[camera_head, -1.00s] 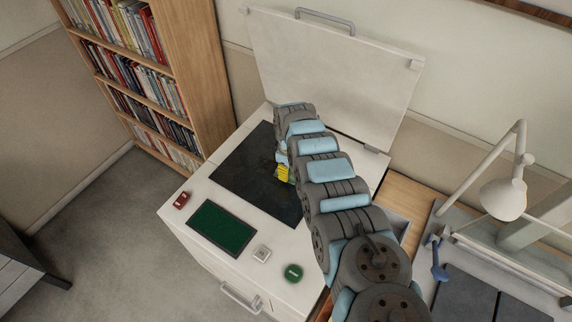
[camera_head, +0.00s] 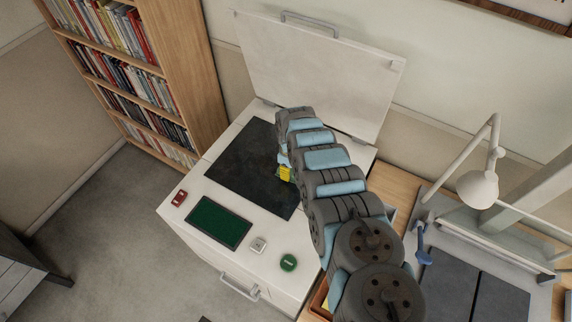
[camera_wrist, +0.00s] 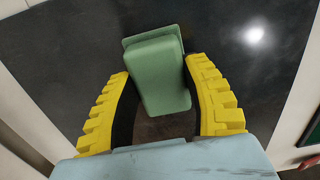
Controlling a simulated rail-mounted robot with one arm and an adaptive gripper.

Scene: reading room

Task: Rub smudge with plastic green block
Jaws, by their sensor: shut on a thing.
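The green block (camera_wrist: 160,75) is held between the yellow fingers of my gripper (camera_wrist: 165,90) in the wrist view. It is pale green with a wider, lip-like far end. It lies over the dark glass plate (camera_wrist: 60,45) of a white scanner-like machine; whether it touches the glass I cannot tell. A faint brownish patch (camera_wrist: 165,126) shows on the glass between the fingers, just below the block, and may be the smudge. In the head view, one yellow finger shows over the right part of the glass plate (camera_head: 242,160). My arm hides the block there.
The machine's white lid (camera_head: 315,75) stands open behind the glass. A lamp (camera_head: 478,188) stands at the right, a bookshelf (camera_head: 180,75) at the left.

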